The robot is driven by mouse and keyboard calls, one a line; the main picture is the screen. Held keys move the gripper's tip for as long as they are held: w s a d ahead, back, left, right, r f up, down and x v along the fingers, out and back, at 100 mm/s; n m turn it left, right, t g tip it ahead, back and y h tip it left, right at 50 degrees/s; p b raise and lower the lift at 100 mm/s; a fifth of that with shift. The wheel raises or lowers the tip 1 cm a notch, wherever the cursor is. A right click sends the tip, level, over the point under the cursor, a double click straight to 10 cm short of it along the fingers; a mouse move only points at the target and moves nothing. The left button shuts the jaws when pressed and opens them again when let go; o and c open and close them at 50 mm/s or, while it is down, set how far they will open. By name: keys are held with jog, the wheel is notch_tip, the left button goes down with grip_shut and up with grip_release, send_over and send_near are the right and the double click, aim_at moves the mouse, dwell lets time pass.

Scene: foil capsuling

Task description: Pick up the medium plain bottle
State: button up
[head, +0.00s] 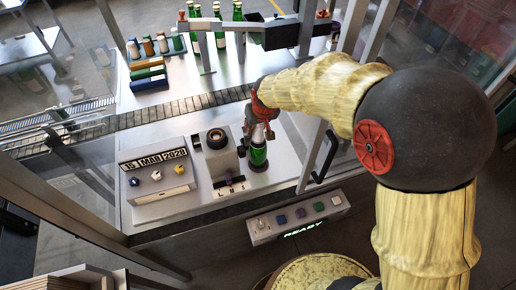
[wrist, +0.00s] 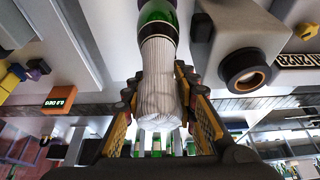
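A green bottle (head: 258,155) stands upright on a round dark base at the right end of the bench machine, below my gripper (head: 260,122) in the head view. In the wrist view the bottle (wrist: 158,12) has green glass, a dark band and a pale, pleated sleeve over its neck. My gripper (wrist: 160,98) has one finger on each side of this sleeve. The fingertips are very close to it; whether they press on it cannot be told. In the head view the gripper hides the bottle's top. Which bottle is the medium plain one is not clear.
Several green bottles (head: 220,38) stand at the back beyond the conveyor (head: 180,105). Left of the bottle are a grey unit with a round dark opening (head: 216,138) and a date box (head: 155,165). A button panel (head: 298,218) reads READY. A frame post (head: 312,160) stands close right.

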jog(key=c, duration=0.6)
grip_shut()
